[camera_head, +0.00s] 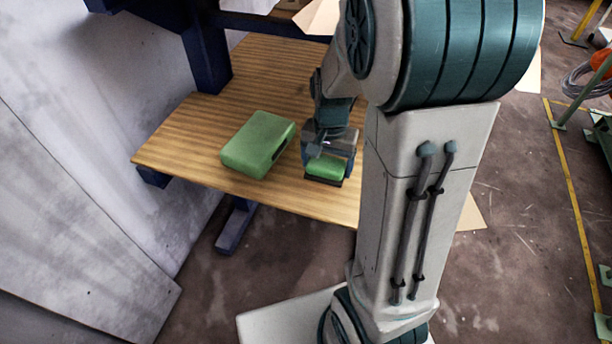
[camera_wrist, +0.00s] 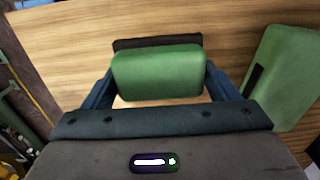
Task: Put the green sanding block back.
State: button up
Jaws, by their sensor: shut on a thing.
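The green sanding block (camera_head: 324,168) has a green body and a dark base. In the wrist view, the block (camera_wrist: 158,72) sits between the two fingers of my gripper (camera_wrist: 158,84), which is shut on it. In the head view, my gripper (camera_head: 328,160) is over the wooden table near its front edge, with the block under it. I cannot tell whether the block's base touches the table. A larger green case (camera_head: 258,143) with a dark slot in its side stands on the table to the left of my gripper. It shows at the right of the wrist view (camera_wrist: 290,75).
The wooden table (camera_head: 180,140) has free room left of and behind the green case. A dark blue post (camera_head: 206,55) rises at the table's back left. A pale wall (camera_head: 70,170) stands at the left. Metal frames stand at the far right.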

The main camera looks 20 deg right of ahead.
send_over(304, 186)
notch_tip(304, 186, down, 4)
jog(key=shift+r+p, duration=0.2)
jog(key=shift+p, duration=0.1)
jog(key=shift+f, duration=1.95)
jog(key=shift+f, duration=0.1)
jog(key=o, duration=1)
jog(key=shift+c, duration=0.2)
notch_tip(304, 186, up, 11)
jog(key=s+r+n+t, duration=0.3)
jog(key=s+r+n, duration=0.4)
jog(key=s, duration=0.8)
jog(key=shift+a+r, duration=0.2)
jog(key=shift+r, duration=0.85)
